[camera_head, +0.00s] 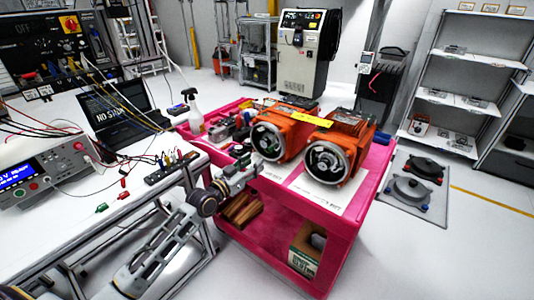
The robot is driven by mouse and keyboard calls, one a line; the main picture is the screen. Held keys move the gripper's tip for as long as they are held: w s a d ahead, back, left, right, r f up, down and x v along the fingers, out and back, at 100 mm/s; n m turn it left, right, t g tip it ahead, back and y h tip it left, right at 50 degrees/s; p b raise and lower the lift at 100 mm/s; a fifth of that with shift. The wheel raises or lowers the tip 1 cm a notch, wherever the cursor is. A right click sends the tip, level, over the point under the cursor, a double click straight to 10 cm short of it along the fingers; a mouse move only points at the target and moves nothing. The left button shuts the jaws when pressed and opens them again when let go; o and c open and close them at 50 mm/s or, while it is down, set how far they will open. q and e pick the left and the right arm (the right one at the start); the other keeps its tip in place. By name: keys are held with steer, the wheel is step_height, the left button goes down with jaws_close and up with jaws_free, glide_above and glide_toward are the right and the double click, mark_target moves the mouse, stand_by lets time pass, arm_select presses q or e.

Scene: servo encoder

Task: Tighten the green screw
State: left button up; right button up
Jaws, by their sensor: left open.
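Two orange servo motors stand on the pink cart (345,225), a left one (285,128) and a right one (335,148). Their round dark ends with silver rims face me. I cannot make out a green screw on either motor at this size. My left gripper (250,170) is open at the cart's near left edge, just below and left of the left motor's round end. Its fingertips are small and hard to separate from the clutter. I see nothing held in it. My right gripper is out of view.
A white bench (130,220) at left holds a power supply (50,170), a laptop (125,110), cables and small green (101,208) and red connectors. A spray bottle (194,112) and small parts crowd the cart's left side. White paper lies before the motors.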

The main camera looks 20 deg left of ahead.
mark_target(270, 150)
arm_select(q)
steer(key=shift+x, duration=3.9)
steer(key=shift+w+d, duration=0.2)
steer(key=shift+w, duration=0.35)
jaws_close()
steer(key=shift+m, duration=0.4)
